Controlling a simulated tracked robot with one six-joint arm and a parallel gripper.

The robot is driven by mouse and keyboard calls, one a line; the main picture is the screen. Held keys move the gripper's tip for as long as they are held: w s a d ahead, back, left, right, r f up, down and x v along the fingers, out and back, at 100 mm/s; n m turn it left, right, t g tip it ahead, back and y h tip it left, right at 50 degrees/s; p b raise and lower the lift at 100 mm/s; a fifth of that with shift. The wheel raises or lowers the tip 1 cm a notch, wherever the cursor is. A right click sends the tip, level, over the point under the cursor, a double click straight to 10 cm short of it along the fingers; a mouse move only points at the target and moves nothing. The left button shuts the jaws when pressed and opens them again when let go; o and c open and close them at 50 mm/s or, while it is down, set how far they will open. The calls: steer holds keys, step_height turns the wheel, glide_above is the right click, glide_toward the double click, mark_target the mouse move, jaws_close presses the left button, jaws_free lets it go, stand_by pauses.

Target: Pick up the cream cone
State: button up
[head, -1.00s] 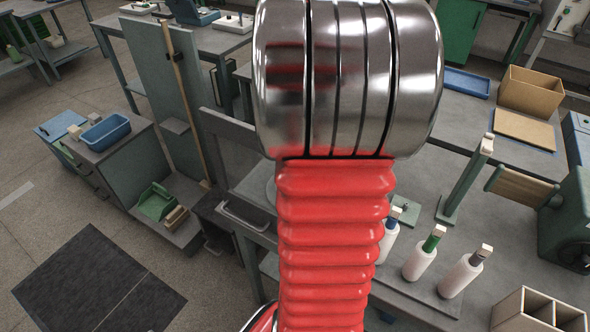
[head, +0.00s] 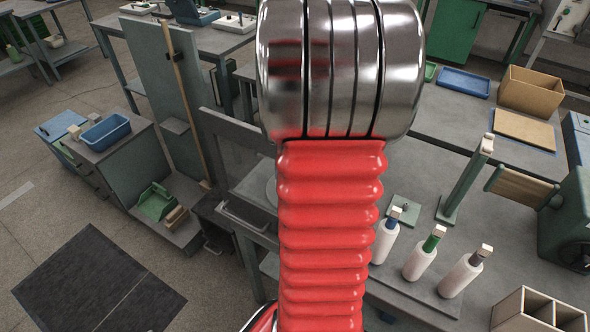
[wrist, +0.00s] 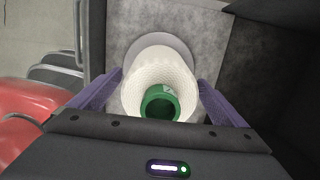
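The cream cone (wrist: 150,62) shows in the wrist view, with a green core (wrist: 160,104) at its near end. It stands on a light grey round disc (wrist: 182,48) on a grey surface. My gripper (wrist: 161,77) has its two purple fingers spread on either side of the cone. Narrow gaps show beside the cone, so the gripper looks open around it. Where the fingertips end against the cone is hard to tell. In the head view, my red and chrome arm hides the cone and gripper.
A divided wooden box (head: 520,308) sits at the lower right. A dark frame (head: 240,135) stands left of my arm.

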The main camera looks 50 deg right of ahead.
steer(key=c, duration=1.1)
steer(key=shift+o, duration=0.2)
steer(key=shift+r, duration=0.15)
step_height(320, 180, up, 10)
steer(key=shift+f, duration=0.1)
